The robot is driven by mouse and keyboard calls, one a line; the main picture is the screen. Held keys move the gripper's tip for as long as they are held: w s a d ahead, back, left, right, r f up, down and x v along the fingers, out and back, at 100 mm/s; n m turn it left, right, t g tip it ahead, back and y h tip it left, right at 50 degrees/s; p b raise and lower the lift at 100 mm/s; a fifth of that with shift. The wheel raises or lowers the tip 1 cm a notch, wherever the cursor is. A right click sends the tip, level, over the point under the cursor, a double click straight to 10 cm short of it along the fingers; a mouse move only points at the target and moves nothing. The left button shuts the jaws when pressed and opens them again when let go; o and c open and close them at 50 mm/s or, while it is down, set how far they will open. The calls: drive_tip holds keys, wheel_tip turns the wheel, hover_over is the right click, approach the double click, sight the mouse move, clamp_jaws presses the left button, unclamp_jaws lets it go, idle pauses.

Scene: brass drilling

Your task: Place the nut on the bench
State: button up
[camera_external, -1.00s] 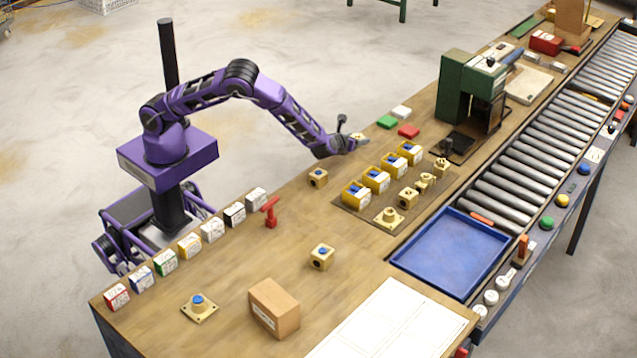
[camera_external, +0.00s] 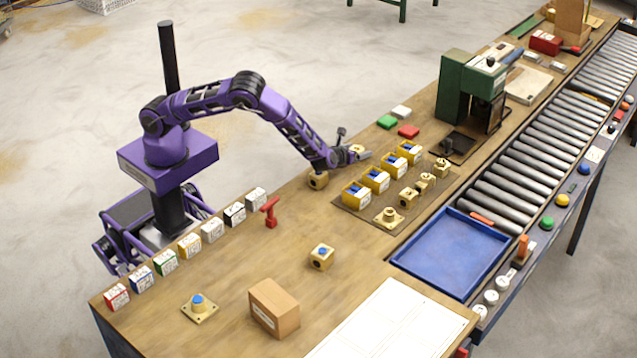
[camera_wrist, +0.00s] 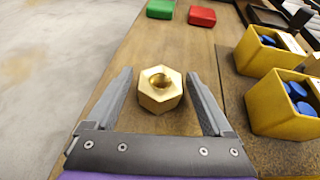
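The nut is a brass hexagon with a round hole. In the wrist view the nut (camera_wrist: 160,90) lies between the two fingers of my gripper (camera_wrist: 162,85), with a gap on each side. My gripper is open. In the external view the nut (camera_external: 357,149) shows at my gripper (camera_external: 352,155), low over the wooden bench (camera_external: 235,262). It appears to sit on the bench top, but its underside is hidden.
Yellow bins (camera_external: 377,180) with blue parts stand right of my gripper. Green (camera_external: 387,122) and red (camera_external: 408,132) boxes lie beyond. A green drill press (camera_external: 470,90) stands farther back. The bench edge is on the left.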

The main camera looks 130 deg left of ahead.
drive_tip(key=shift+r, duration=0.2)
drive_tip(key=shift+w+d+r, duration=0.1)
drive_tip(key=shift+d, duration=0.2)
drive_tip(key=p+v, duration=0.1)
drive_tip(key=v, duration=1)
drive_tip(key=shift+d+r, duration=0.1)
drive_tip(key=shift+d, duration=0.1)
